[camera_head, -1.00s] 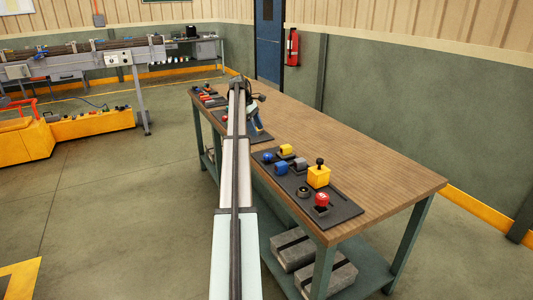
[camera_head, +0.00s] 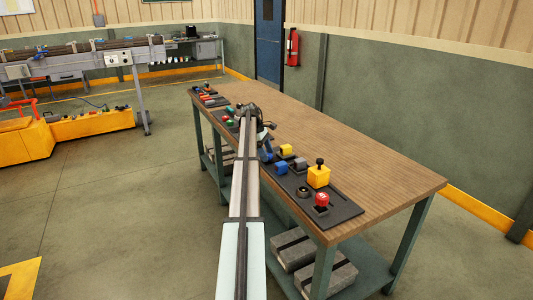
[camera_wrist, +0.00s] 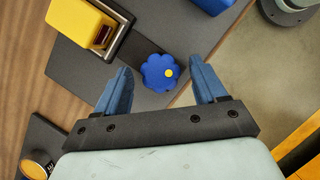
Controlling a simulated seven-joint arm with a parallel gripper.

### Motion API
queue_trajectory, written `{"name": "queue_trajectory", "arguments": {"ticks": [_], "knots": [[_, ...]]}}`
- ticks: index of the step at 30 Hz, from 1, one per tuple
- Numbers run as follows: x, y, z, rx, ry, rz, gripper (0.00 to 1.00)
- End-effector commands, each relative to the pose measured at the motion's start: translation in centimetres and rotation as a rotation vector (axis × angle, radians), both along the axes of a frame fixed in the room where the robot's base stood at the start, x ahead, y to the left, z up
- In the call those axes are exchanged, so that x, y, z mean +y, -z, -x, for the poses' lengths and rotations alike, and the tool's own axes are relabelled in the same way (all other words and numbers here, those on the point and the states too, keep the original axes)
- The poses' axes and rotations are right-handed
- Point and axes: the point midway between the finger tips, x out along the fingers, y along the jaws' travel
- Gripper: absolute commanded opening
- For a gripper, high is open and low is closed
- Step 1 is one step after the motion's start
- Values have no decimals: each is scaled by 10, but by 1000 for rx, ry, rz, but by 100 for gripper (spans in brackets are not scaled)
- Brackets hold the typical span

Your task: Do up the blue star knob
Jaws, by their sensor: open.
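The knob appears between and slightly beyond the fingertips; contact cannot be told. In the head view my gripper (camera_head: 266,148) is at the far left end of the near board, and the arm partly hides that area.
A yellow block (camera_wrist: 80,24) in a grey frame is beside the knob, and a blue part (camera_wrist: 213,5) is above it. The near board also bears a yellow box with a black knob (camera_head: 318,176) and a red button (camera_head: 322,199). Bare wooden tabletop (camera_head: 345,150) lies behind.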

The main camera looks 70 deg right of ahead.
Motion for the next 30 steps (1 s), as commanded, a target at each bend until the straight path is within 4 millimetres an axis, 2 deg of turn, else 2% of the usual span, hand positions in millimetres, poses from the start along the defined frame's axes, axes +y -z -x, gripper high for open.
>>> {"name": "queue_trajectory", "arguments": {"ticks": [8, 25, 30], "knots": [[0, 0, 0, 0, 0, 0, 70], [0, 0, 0, 0, 0, 0, 15], [0, 0, 0, 0, 9, 1, 14]]}}
